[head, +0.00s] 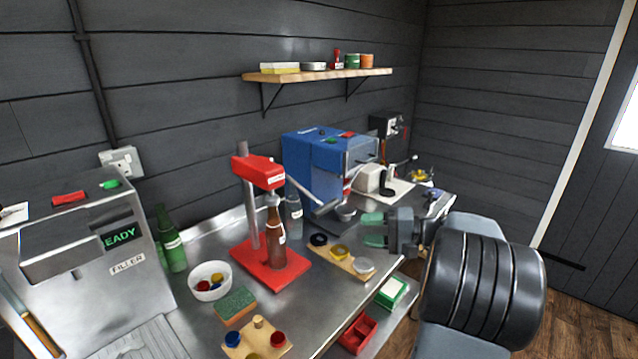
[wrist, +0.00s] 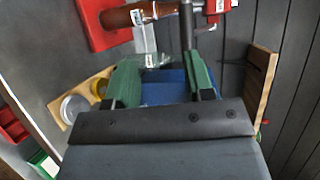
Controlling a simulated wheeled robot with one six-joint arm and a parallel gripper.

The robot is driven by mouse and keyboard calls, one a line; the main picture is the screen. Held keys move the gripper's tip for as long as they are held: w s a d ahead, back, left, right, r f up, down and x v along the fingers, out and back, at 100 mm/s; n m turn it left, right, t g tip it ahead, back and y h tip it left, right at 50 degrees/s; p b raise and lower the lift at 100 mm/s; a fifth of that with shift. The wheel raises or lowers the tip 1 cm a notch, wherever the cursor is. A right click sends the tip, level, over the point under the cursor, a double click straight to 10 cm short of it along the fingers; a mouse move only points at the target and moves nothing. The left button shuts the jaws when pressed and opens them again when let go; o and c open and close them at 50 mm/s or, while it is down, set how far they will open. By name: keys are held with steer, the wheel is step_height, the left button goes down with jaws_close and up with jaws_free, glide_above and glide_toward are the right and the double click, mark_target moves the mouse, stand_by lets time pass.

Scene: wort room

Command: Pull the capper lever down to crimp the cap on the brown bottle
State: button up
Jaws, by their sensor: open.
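The red capper (head: 259,172) stands on the metal counter with its head on a grey post. The brown bottle (head: 275,235) stands upright on its red base under the head; a cap is too small to make out. The grey lever (head: 303,189) slants down to the right from the head. My gripper (head: 372,229) is open and empty, its green fingers to the right of the lever's end. In the wrist view, the lever (wrist: 187,28) reaches toward the right finger of my gripper (wrist: 163,62); I cannot tell whether they touch. The brown bottle (wrist: 130,16) shows at top left.
A blue machine (head: 312,165) stands behind the lever. A wooden board with round pieces (head: 343,258) lies in front. A bowl of caps (head: 210,281), a green sponge (head: 234,304) and a green bottle (head: 171,240) stand left. A shelf (head: 320,75) hangs above.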

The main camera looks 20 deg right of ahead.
mark_target(331, 209)
steer(key=shift+t, duration=0.9)
steer(key=w+a+p, duration=0.1)
steer(key=w+a, duration=0.1)
steer(key=w, duration=0.1)
steer(key=w+a+r+p, duration=0.1)
steer(key=w+a, duration=0.1)
steer(key=w, duration=0.1)
steer(key=w+a+r+p, duration=0.1)
steer(key=w+a, duration=0.1)
steer(key=w, duration=0.2)
steer(key=shift+a, duration=0.35)
jaws_close()
